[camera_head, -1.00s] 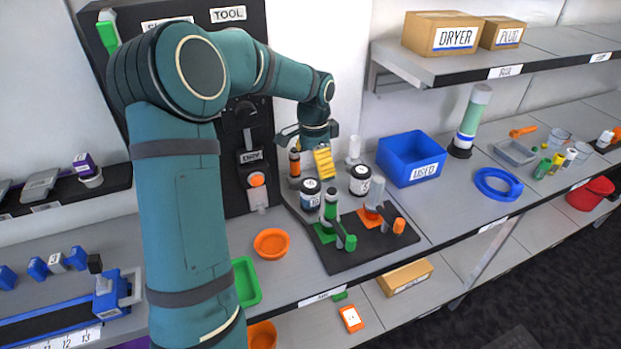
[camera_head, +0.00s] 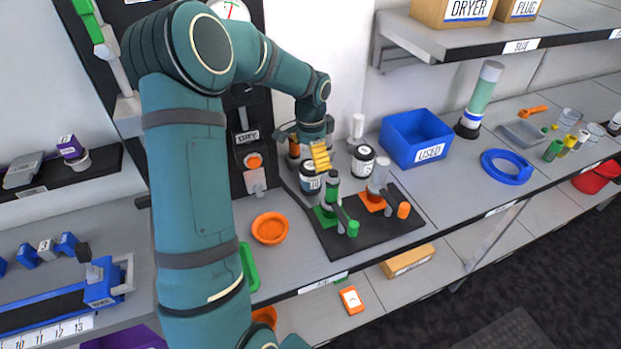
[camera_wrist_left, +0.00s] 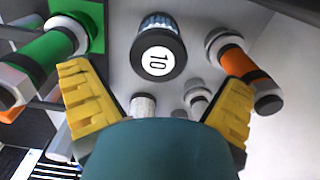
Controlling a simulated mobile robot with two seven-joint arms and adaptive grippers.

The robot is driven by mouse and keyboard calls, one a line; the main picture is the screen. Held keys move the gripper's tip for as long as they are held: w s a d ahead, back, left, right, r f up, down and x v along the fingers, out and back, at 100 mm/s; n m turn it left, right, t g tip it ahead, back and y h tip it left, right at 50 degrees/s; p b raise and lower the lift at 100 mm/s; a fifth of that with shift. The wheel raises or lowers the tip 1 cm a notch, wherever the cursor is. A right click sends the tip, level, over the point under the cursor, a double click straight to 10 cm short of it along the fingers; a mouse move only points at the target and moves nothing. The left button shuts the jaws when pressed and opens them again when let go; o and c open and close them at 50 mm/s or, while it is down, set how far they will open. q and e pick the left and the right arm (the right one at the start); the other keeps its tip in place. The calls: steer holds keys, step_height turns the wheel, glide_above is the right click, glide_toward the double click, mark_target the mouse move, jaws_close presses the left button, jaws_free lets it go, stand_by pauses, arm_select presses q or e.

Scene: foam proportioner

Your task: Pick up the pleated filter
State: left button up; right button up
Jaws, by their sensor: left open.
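Which part is the pleated filter I cannot say for sure. The black-capped cylinder marked 10 (camera_wrist_left: 158,60) shows blue ribbed sides in the left wrist view, beyond and between the fingers; in the head view it stands upright (camera_head: 310,187) on the dark mat. A similar cylinder marked 5 (camera_head: 362,163) stands to its right. A small white ribbed piece (camera_wrist_left: 143,105) is partly hidden by my gripper. My left gripper (camera_wrist_left: 155,82) is open with yellow pads apart and nothing between them; it hangs just above the 10 cylinder in the head view (camera_head: 312,157).
A green-based housing (camera_head: 331,197) and an orange-based clear one (camera_head: 378,180) stand close on the black mat (camera_head: 375,235). An orange cylinder (camera_wrist_left: 245,70) is beside the right finger. A blue bin (camera_head: 415,138) is right; an orange dish (camera_head: 270,228) is in front.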

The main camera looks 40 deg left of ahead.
mark_target(311, 165)
arm_select(q)
step_height(311, 165, down, 5)
steer(key=shift+s+f+b, duration=0.1)
steer(key=shift+f+b, duration=0.05)
steer(key=shift+b, duration=0.55)
steer(key=c, duration=1.3)
